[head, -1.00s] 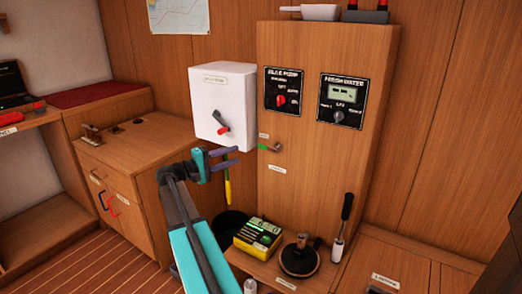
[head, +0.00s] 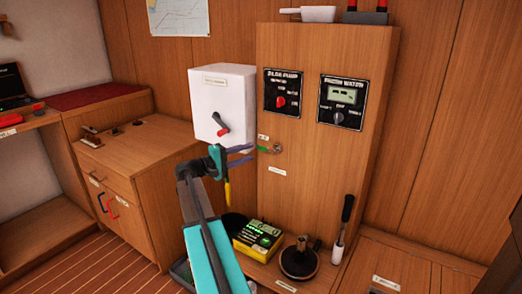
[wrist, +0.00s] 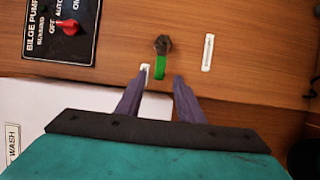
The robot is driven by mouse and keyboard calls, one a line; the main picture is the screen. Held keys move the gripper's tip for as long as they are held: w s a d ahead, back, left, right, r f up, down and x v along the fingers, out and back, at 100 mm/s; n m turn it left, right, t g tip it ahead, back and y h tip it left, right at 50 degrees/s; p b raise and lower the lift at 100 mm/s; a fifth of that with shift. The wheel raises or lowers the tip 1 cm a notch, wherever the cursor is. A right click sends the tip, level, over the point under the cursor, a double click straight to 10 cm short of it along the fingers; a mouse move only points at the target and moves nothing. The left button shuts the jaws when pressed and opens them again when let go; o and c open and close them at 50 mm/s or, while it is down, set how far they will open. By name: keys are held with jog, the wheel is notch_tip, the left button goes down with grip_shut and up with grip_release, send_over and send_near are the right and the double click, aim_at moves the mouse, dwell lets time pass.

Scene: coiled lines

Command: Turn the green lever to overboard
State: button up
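The green lever (head: 263,149) sticks out to the left from a round metal pivot on the left part of the wooden panel's front. In the wrist view the green lever (wrist: 160,67) points down from its dark pivot toward my gripper. My gripper (head: 251,153) is open and empty, just left of the lever. In the wrist view the fingertips (wrist: 159,80) stand apart on either side of the lever's free end. I cannot tell whether they touch it. Small white labels sit above the lever (head: 263,137) and below it (head: 278,171); their text is unreadable.
A white box (head: 222,100) with a red-tipped switch is close above and left of my gripper. The bilge pump panel (head: 282,92) and a meter panel (head: 342,101) are higher up. A yellow device (head: 258,238) and a black plunger-like object (head: 299,260) stand on the ledge below.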

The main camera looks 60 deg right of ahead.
aim_at(260, 148)
jog(key=shift+x, duration=3.55)
